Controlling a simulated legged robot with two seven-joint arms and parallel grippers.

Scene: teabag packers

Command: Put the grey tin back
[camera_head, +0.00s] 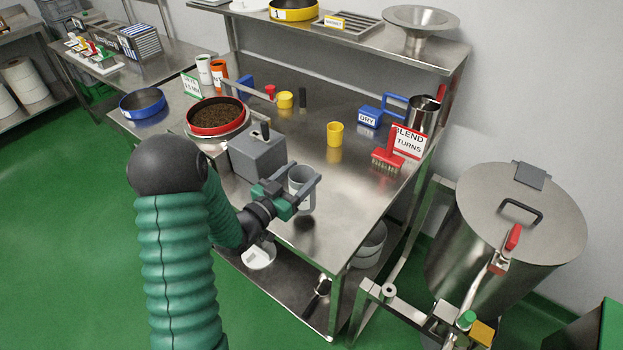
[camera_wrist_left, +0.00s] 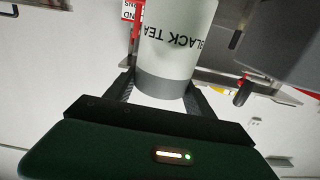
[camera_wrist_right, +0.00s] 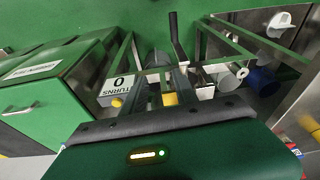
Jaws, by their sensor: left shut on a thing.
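The grey tin (camera_head: 301,192) is upright over the front part of the steel bench (camera_head: 262,205); I cannot tell whether its base touches the top. My left gripper (camera_head: 303,178) is shut on it, one finger on each side. In the left wrist view the tin (camera_wrist_left: 174,50) fills the gap between the fingers and shows a pale side lettered BLACK TEA above a grey band. My right gripper (camera_wrist_right: 162,85) is seen only in the right wrist view, its fingers apart with no thing held, away from the bench top.
A grey block (camera_head: 257,155) stands left of the tin, with a red-rimmed pan of dark leaves (camera_head: 216,117) behind it. A yellow cup (camera_head: 335,134), a red brush (camera_head: 387,160) and a steel jug (camera_head: 423,115) stand farther back. A steel drum (camera_head: 505,235) is at right.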

